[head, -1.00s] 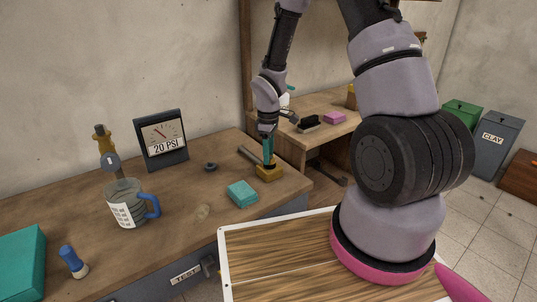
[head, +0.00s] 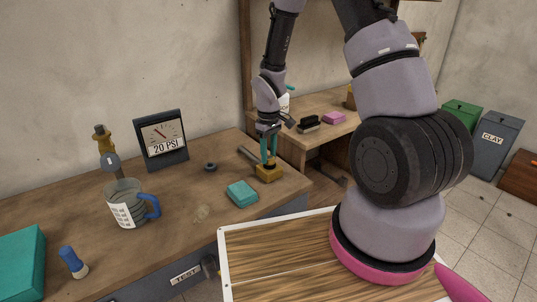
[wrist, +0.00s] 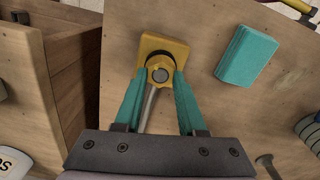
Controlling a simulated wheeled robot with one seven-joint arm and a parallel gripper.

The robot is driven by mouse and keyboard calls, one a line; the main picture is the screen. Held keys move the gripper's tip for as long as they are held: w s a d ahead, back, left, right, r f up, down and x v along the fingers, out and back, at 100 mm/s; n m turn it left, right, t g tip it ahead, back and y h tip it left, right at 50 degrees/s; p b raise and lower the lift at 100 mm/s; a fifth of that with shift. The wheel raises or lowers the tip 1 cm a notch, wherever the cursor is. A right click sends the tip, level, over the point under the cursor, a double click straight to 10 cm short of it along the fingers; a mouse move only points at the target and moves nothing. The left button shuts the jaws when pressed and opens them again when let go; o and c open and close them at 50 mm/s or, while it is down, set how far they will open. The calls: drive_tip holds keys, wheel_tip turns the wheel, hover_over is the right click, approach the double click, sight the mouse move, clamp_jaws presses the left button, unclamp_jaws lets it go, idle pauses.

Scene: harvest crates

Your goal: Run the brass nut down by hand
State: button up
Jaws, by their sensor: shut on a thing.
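My gripper (wrist: 158,76) points down at the near right corner of the workbench, its teal fingers on either side of a round fitting. It also shows in the head view (head: 268,165). The fitting rises from a yellow block (wrist: 155,43), which also shows in the head view (head: 270,174). Its grey round end (wrist: 160,74) sits between the fingertips with a dark ring behind it. A grey bar (wrist: 149,107) runs from the fitting back between the fingers.
A teal block (head: 242,194) lies left of the yellow block. A dark ring (head: 210,166), a gauge reading 20 PSI (head: 163,140) and a mug with a blue handle (head: 127,205) stand further left. A second bench (head: 330,105) is behind. Open bench lies in the middle.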

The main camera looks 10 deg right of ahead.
drive_tip(key=shift+m, duration=1.1)
drive_tip(key=o, duration=0.8)
drive_tip(key=shift+n, duration=0.9)
drive_tip(key=shift+n, duration=1.7)
